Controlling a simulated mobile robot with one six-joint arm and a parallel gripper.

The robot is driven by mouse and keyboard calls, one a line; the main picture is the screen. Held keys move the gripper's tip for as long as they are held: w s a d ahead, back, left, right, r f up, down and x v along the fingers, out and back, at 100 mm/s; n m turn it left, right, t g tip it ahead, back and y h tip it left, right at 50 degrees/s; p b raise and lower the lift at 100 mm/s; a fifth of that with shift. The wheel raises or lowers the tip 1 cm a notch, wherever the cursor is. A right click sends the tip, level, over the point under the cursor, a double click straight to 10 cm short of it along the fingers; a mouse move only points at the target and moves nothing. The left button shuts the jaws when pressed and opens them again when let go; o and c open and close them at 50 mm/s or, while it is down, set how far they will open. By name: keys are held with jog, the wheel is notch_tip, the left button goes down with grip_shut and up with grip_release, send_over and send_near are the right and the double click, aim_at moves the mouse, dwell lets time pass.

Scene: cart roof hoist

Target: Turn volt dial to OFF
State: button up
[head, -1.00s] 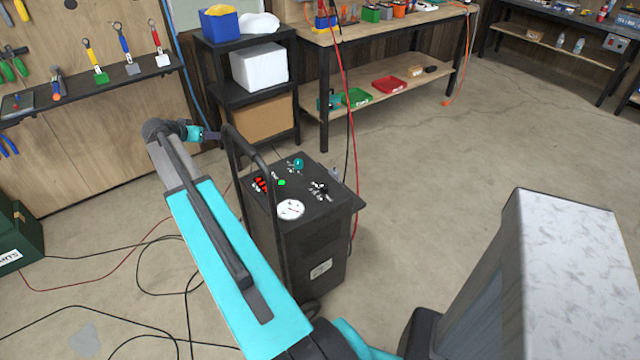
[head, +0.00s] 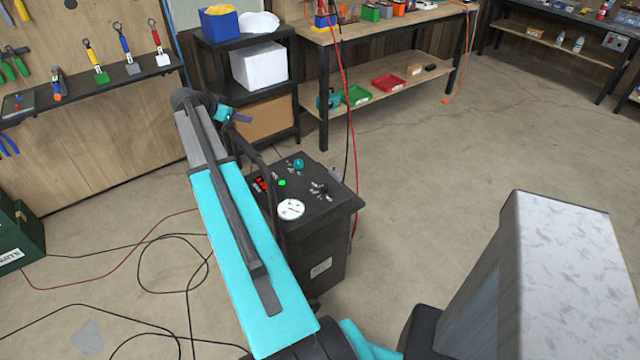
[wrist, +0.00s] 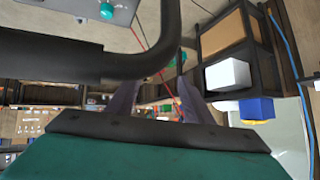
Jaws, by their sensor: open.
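The black cart (head: 325,240) stands in the middle of the head view. Its sloped top panel carries a teal knob (head: 299,164), a black dial (head: 318,189), a green button (head: 282,183), red switches (head: 260,184) and a round white gauge (head: 290,209). The labels are too small to read, so I cannot tell which knob is the volt dial. My gripper (head: 243,118) is open and empty, up beyond the cart's handle and apart from the panel. In the wrist view its fingers (wrist: 155,95) show partly behind the handle, and the teal knob (wrist: 107,10) is at the top edge.
The cart's bent black handle (wrist: 130,62) crosses close in front of my wrist camera. A black shelf (head: 245,85) with a brown box stands behind my gripper. A red hose (head: 347,110) hangs by the cart.

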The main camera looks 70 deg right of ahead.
jog(key=s+d+f+m+g+y+p, duration=0.25)
jog(key=s+m, duration=0.35)
jog(key=s, duration=0.6)
jog(key=m+y+p, duration=0.2)
jog(key=m+y, duration=0.5)
send_near(324, 185)
notch_tip(324, 185, up, 5)
jog(key=w, duration=0.3)
jog(key=shift+a+f+g, duration=0.1)
jog(key=shift+a+g, duration=0.2)
jog(key=shift+g, duration=0.15)
jog(key=shift+s+f, duration=0.1)
jog(key=shift+p+x, duration=2.4)
jog(key=shift+x, duration=4.4)
